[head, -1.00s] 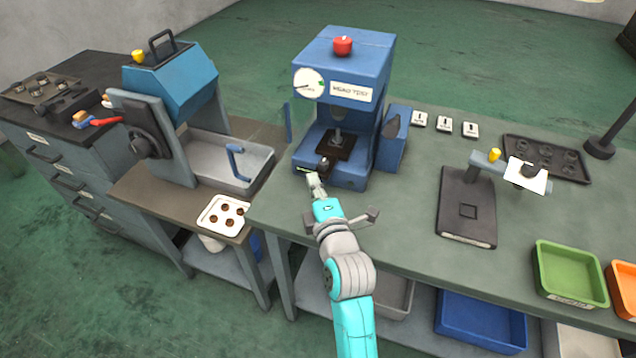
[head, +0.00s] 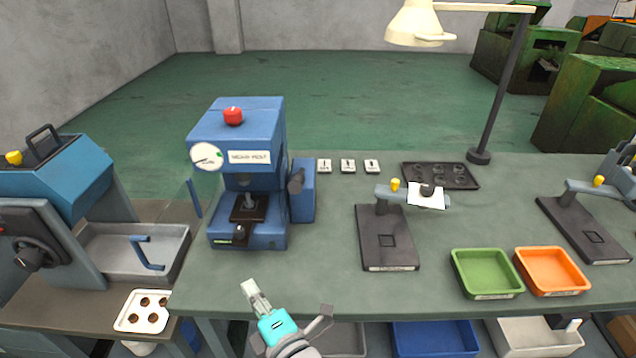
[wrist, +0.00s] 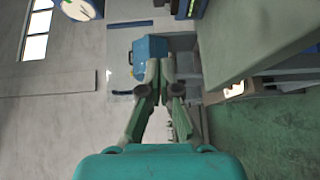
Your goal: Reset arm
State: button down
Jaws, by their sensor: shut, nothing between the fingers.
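My arm shows at the bottom of the head view, with my gripper (head: 250,287) at its end. It appears in front of the blue head-test press (head: 237,180), near the bench's front edge, and looks apart from the press. In the wrist view my gripper (wrist: 155,68) has its two fingers brought together at the tips, with nothing held. Beyond the fingertips is a blue machine (wrist: 151,47). The wrist picture is turned on its side.
The green bench (head: 330,235) carries two dark gauge stands, one nearer (head: 388,245) and one at right (head: 590,228). Green (head: 487,290) and orange (head: 552,288) trays sit along its front. A lamp post (head: 500,95) rises at the back. A white tray (head: 128,322) stands left.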

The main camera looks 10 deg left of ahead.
jog(key=s+d+f+m+t+h, duration=0.1)
jog(key=s+d+f+m+h, duration=0.2)
jog(key=d, duration=0.5)
jog(key=s+d+f+m+t+h, duration=0.1)
jog(key=s+d+f+m+h, duration=0.15)
jog(key=d+f+m, duration=0.5)
jog(key=s+d+f+m+t+h, duration=0.1)
jog(key=s+d+f+m, duration=0.25)
jog(key=d, duration=0.65)
jog(key=s+d+r+m+h, duration=0.2)
jog(key=s+d+m, duration=0.4)
jog(key=s, duration=0.5)
jog(key=s+d+r+m+h, duration=0.1)
jog(key=s+d+m+h, duration=0.4)
jog(key=s, duration=0.6)
jog(key=d+m, duration=0.2)
jog(key=d, duration=0.1)
jog(key=shift+s+r+m, duration=0.15)
jog(key=shift+r+m, duration=0.15)
jog(key=shift+r, duration=0.1)
